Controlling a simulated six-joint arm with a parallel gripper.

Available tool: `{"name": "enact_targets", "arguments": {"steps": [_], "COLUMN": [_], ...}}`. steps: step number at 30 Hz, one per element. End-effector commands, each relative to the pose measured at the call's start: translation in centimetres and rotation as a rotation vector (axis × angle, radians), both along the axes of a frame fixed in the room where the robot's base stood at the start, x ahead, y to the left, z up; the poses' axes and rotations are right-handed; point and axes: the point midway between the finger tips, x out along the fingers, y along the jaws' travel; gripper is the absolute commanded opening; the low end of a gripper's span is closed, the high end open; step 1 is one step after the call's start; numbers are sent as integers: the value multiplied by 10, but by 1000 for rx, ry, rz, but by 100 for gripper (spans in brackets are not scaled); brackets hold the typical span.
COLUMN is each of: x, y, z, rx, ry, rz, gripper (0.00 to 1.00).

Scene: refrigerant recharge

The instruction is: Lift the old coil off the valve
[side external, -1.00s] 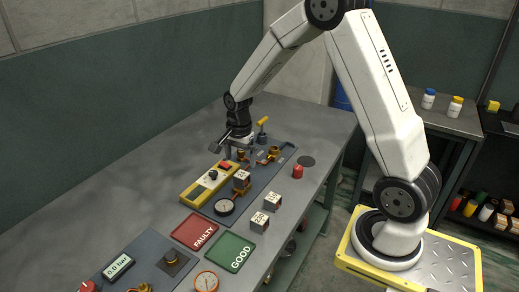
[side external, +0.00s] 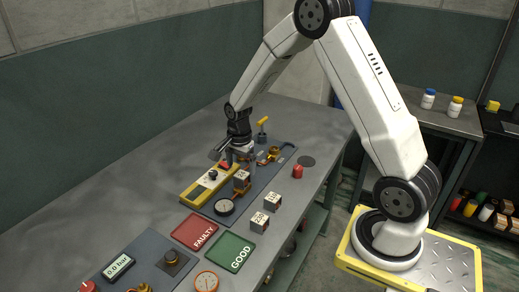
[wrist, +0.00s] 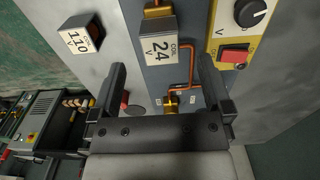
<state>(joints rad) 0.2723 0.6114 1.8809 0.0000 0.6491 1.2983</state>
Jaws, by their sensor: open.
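The old coil (side external: 241,178) is a small block with a pale label, seated on the valve on the grey panel. In the wrist view the coil (wrist: 158,48) reads 24 V and lies just beyond the fingertips, roughly centred between them. The valve body is mostly hidden beneath it, with brass (wrist: 158,12) showing at its far side. My gripper (side external: 240,157) is open and empty, just behind and above the coil in the side view. In the wrist view its fingers (wrist: 162,66) stand apart, with no visible contact on the coil.
A yellow meter (side external: 208,184) with a red switch lies close beside the coil. Two loose coils (side external: 260,221) (side external: 273,201) sit nearer the front edge. Red FAULTY (side external: 194,231) and green GOOD (side external: 230,251) mats lie in front.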

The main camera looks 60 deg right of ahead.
Motion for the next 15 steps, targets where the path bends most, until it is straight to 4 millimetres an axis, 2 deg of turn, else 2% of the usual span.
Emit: {"name": "enact_targets", "arguments": {"steps": [15], "x": [0], "y": [-3], "z": [-46], "rx": [0], "ry": [1], "rz": [0], "gripper": [100]}}
